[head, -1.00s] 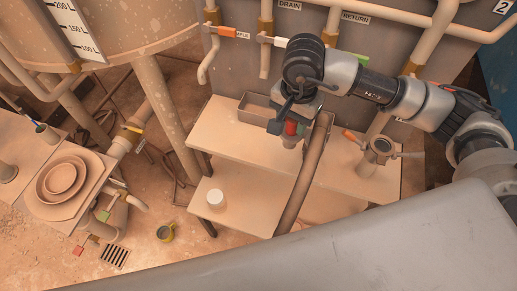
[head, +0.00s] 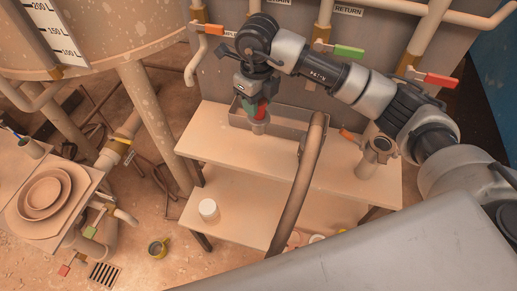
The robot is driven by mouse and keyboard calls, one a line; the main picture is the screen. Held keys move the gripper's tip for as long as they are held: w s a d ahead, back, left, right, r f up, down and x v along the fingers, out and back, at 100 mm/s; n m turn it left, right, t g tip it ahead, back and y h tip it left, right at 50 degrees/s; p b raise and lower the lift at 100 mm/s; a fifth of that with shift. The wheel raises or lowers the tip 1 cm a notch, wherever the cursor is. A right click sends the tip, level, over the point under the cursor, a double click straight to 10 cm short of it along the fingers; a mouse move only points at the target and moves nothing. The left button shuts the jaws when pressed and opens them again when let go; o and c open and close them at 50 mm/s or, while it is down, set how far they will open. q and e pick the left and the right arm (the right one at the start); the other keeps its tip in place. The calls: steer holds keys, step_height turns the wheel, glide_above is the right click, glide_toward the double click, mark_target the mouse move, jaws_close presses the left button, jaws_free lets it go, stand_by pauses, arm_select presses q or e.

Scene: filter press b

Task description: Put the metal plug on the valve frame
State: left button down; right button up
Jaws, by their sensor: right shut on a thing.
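My right gripper (head: 258,112) comes in from the right and points down over the upper shelf. It is shut on a small pale grey, roughly cylindrical piece (head: 260,127), which looks like the metal plug. Red and green show just above the piece. The piece is in front of a grey tray, and I cannot tell whether it touches anything below. A metal fitting with a round top and an orange handle (head: 380,144) stands at the right end of the shelf and may be the valve frame. My left gripper is not in view.
The grey tray (head: 290,126) sits at the back of the upper shelf (head: 225,145). A thick curved hose (head: 303,180) crosses the shelf front. A white jar (head: 208,209) stands on the lower shelf. Pipes with coloured valve handles (head: 348,51) line the tank behind.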

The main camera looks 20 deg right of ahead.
mark_target(258, 129)
step_height(258, 129, down, 9)
steer(key=shift+p, duration=0.95)
steer(key=shift+f, duration=0.35)
steer(key=shift+f, duration=0.1)
steer(key=shift+f, duration=0.15)
steer(key=o, duration=1)
steer(key=shift+o, duration=0.2)
steer(key=shift+r, duration=0.2)
